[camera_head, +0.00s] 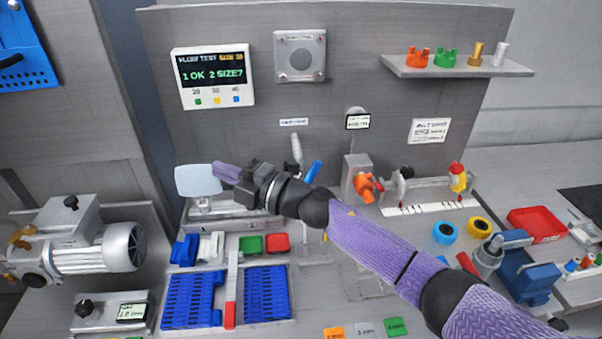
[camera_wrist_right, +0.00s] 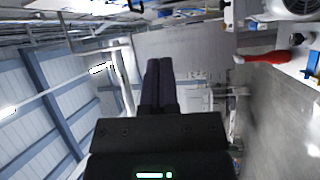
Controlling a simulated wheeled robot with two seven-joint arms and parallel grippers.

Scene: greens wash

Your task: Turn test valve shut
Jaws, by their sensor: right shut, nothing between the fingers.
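I cannot tell for certain which fitting is the test valve. An orange valve-like fitting (camera_head: 366,185) sits on a grey block on the bench, right of my right forearm. A red-and-yellow fitting (camera_head: 458,177) stands at the right end of a horizontal pipe (camera_head: 425,183). My right gripper (camera_head: 224,173) is shut and empty, in front of a pale rectangular plate (camera_head: 197,182), left of both fittings and apart from them. Its closed purple fingers also show in the right wrist view (camera_wrist_right: 158,84). My left gripper is not in view.
A display (camera_head: 213,77) reading "1 OK 2 SIZE?" hangs on the back panel. A shelf (camera_head: 455,68) holds several fittings. Blue racks (camera_head: 194,301) lie in front, a motor pump (camera_head: 110,249) stands left, and a blue vise (camera_head: 527,275) stands right. My right arm crosses the bench.

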